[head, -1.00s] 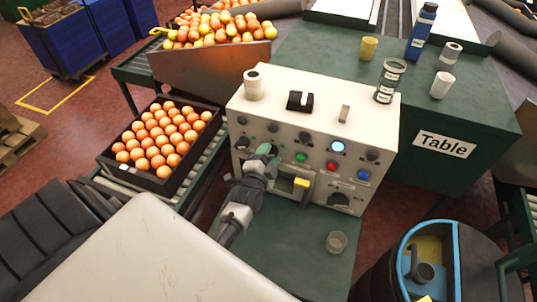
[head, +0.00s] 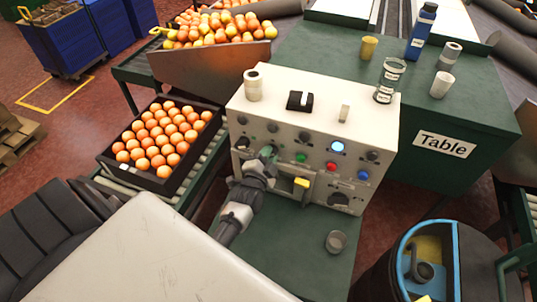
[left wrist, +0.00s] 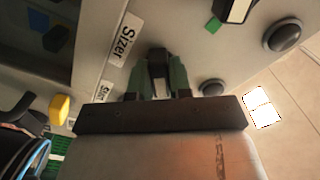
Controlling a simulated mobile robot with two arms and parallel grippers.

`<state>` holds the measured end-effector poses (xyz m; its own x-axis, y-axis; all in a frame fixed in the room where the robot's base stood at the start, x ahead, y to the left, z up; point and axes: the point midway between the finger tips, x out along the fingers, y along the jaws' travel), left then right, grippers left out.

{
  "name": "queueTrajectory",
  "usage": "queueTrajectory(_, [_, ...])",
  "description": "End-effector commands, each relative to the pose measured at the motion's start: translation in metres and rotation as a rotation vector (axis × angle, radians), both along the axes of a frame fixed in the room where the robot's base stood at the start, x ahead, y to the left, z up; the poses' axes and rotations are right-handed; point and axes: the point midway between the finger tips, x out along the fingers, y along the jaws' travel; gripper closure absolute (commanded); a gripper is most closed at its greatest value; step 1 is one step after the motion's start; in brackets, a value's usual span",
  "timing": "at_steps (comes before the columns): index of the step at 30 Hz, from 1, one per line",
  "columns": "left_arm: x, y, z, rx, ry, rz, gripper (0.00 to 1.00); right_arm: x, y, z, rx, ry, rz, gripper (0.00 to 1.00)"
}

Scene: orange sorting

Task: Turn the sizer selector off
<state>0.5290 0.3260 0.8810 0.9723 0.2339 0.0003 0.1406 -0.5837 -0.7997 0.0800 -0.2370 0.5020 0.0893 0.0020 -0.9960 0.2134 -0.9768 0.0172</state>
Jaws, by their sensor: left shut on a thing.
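The white control box (head: 310,115) stands on the green table, with knobs and coloured buttons on its front. My left gripper (head: 265,154) is at the left part of that front. In the left wrist view its green-padded fingers (left wrist: 160,80) are shut on a dark selector knob (left wrist: 158,68) with a pale mark, beside a "Sizer" label (left wrist: 124,37). The fingers partly hide the knob, so its exact setting cannot be told. My right gripper is not in view.
Green (head: 302,157), red (head: 332,166) and blue (head: 362,174) buttons lie right of my gripper. A small cup (head: 336,241) stands in front of the box. A crate of oranges (head: 112,158) is at the left.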

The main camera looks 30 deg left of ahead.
Motion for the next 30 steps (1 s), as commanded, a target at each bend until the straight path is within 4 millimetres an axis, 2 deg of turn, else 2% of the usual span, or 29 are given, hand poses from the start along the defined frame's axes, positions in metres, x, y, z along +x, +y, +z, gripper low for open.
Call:
queueTrajectory(21, [0.0001, -0.0008, -0.0006, -0.623, -0.149, -0.001, 1.00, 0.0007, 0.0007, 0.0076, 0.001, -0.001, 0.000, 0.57])
queueTrajectory(30, [0.0001, -0.0013, -0.0009, -0.814, -0.194, -0.001, 1.00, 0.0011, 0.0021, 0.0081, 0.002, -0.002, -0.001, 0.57])
